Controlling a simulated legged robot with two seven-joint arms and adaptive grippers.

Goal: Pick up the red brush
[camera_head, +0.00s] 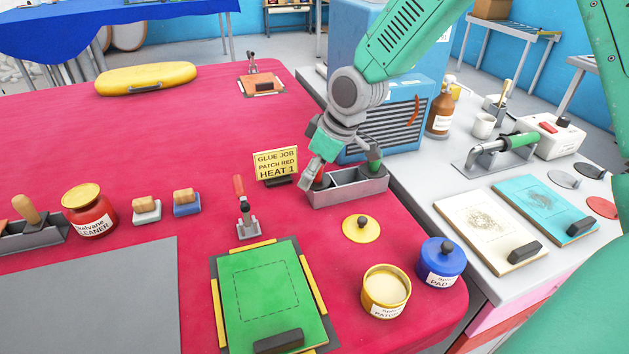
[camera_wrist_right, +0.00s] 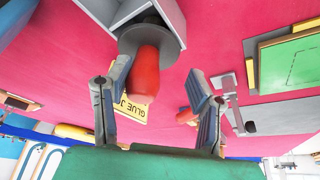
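The red brush (camera_head: 320,181) stands in the left part of a grey two-compartment holder (camera_head: 347,192); in the head view my gripper hides most of it. In the right wrist view its red handle (camera_wrist_right: 145,75) rises from a round grey collar at the holder. My right gripper (camera_head: 313,174) is at the holder's left end. In the wrist view its two fingers (camera_wrist_right: 157,98) are spread, with the red handle between them, closer to the left finger. No grip on it shows. My left gripper is not in view.
A dark green handle (camera_head: 374,156) stands in the holder's right part. A yellow sign (camera_head: 276,164) stands close left of the holder, and a blue box (camera_head: 400,115) close behind. A yellow lid (camera_head: 361,228) lies in front. A red-handled clamp (camera_head: 242,205) stands left.

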